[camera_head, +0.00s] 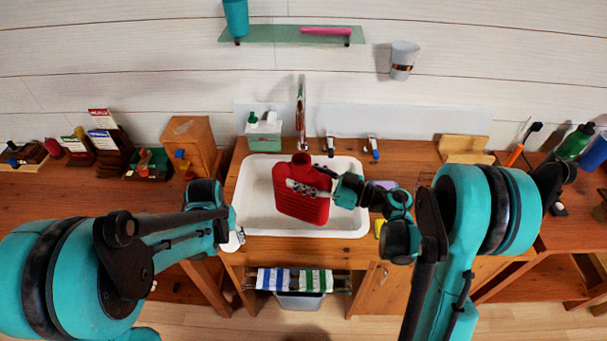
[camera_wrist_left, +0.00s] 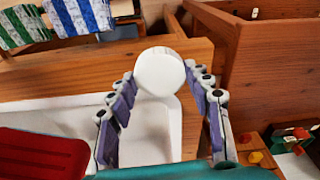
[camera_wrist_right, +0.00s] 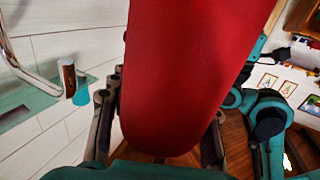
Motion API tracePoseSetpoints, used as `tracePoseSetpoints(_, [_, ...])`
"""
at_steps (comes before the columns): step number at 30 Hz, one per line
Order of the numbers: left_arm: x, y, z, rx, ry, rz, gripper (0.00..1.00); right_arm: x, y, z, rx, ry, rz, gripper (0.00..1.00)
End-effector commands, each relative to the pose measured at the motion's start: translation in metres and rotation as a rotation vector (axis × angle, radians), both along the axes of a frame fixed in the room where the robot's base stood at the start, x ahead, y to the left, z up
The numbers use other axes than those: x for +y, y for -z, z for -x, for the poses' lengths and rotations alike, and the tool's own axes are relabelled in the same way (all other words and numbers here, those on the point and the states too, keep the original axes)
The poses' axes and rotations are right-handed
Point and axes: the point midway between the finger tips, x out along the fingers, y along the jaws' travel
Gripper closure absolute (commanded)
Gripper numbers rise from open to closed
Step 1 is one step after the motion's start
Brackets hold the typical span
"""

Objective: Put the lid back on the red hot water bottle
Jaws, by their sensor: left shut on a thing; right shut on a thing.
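The red hot water bottle (camera_head: 300,203) is held upright over the sink, with its neck (camera_head: 301,158) uncovered at the top. My right gripper (camera_head: 318,188) is shut on its body; the bottle fills the middle of the right wrist view (camera_wrist_right: 180,75). My left gripper (camera_head: 234,238) is at the sink's front left corner, shut on a round white lid (camera_wrist_left: 159,72). The lid sits between the fingertips in the left wrist view, apart from the bottle, whose ribbed red side shows at the left (camera_wrist_left: 40,153). In the head view the lid is small and partly hidden.
The white sink (camera_head: 350,222) is set in a wooden counter, with a tap (camera_head: 301,110) behind the bottle. A soap dispenser (camera_head: 264,133) stands at its back left. Striped towels (camera_head: 292,280) hang below the counter. A glass shelf (camera_head: 285,35) is on the wall.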

Motion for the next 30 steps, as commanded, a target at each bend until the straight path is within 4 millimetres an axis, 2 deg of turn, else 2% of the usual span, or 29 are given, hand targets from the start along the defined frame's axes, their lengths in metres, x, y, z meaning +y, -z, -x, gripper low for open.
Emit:
tracePoseSetpoints(5, [-0.002,-0.005,-0.007,-0.001,0.009,0.0,0.65,0.0,0.0,0.0,0.0,0.001,-0.001,1.0])
tracePoseSetpoints(8, [-0.008,-0.018,-0.021,-0.002,0.029,-0.001,0.65,0.0,0.0,0.0,0.0,0.001,-0.001,1.0])
tracePoseSetpoints(11, [-0.017,-0.041,-0.044,-0.004,0.061,0.0,0.65,0.0,-0.001,0.0,0.0,0.001,-0.001,1.0])
tracePoseSetpoints(15, [-0.034,-0.083,-0.075,-0.007,0.119,-0.001,0.65,0.0,-0.001,0.0,-0.001,0.001,-0.002,1.0])
tracePoseSetpoints(21, [-0.061,-0.152,-0.107,-0.012,0.2,-0.002,0.65,0.0,-0.001,0.0,-0.001,0.001,-0.002,1.0])
tracePoseSetpoints(26, [-0.085,-0.21,-0.118,-0.015,0.272,-0.002,0.65,0.0,-0.001,0.0,0.0,0.001,-0.002,1.0])
tracePoseSetpoints(30, [-0.121,-0.253,-0.114,-0.013,0.377,0.0,0.65,0.0,-0.001,0.0,0.0,0.001,-0.002,1.0])
